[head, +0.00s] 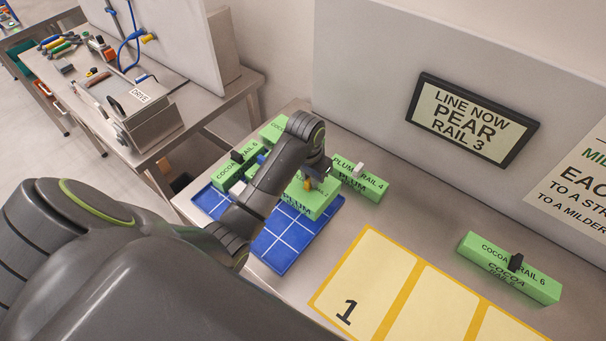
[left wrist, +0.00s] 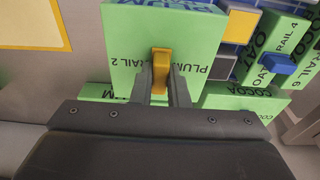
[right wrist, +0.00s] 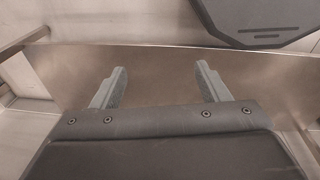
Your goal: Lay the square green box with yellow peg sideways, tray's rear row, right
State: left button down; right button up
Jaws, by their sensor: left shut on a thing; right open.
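The square green box (head: 315,208), marked PLUM RAIL 2, has a yellow peg on its top. It is over the right rear part of the blue tray (head: 272,254); whether it touches the tray I cannot tell. My left gripper (head: 314,180) is shut on the yellow peg (left wrist: 160,70), with a finger on each side, in the left wrist view. The box's face (left wrist: 130,45) lies squarely beyond the fingers there. My left arm hides part of the tray in the head view. My right gripper (right wrist: 160,85) is open and empty in the right wrist view.
A green PLUM RAIL 4 box (head: 372,190) with a white peg stands just behind the tray. Green boxes, including COCOA RAIL 6 (head: 228,178), crowd the tray's left rear. Another COCOA box (head: 492,265) lies far right. A yellow-framed mat (head: 375,270) lies right.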

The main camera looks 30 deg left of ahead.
aim_at(310, 187)
pick_arm(q)
jog(key=shift+f, duration=0.3)
notch_tip(310, 187, down, 3)
jog(key=shift+f+p, duration=0.1)
jog(key=shift+p, duration=0.3)
jog(key=shift+f, duration=0.3)
pick_arm(e)
jog(key=shift+w+a+r, duration=0.1)
jog(key=shift+w+r, duration=0.45)
jog(key=shift+w, duration=0.05)
pick_arm(q)
jog(key=shift+f, duration=0.1)
pick_arm(e)
jog(key=shift+s+a, duration=0.1)
jog(key=shift+a, duration=0.05)
pick_arm(q)
jog(key=c, duration=1.4)
grip_release()
pick_arm(e)
jog(key=shift+s, duration=0.1)
